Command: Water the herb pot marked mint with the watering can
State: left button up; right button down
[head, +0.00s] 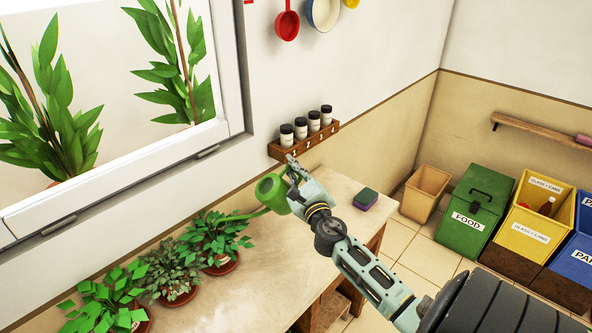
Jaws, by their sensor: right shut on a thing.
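The green watering can (272,194) is held above the table by my right gripper (296,174), which is shut on it. The can looks tilted, with its spout pointing left over the rightmost herb pot (222,264); I cannot see any water. Three potted herbs stand in a row along the wall: that bright green leafy one, a greyer small-leaved one (177,287) in the middle, and a broad-leaved one (103,299) at the left. My left gripper is not in view.
A pale table (254,291) carries the herbs and a green and purple sponge (365,199). A wall rack (304,143) holds several dark-capped jars. Green (478,206) and yellow (536,220) bins stand at the right. The table front is clear.

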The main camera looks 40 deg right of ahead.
jog(key=shift+a+r+n+p, duration=0.25)
jog(key=shift+r+n+p, duration=0.1)
jog(key=shift+r, duration=0.35)
jog(key=shift+w, duration=0.1)
dwell(2.0)
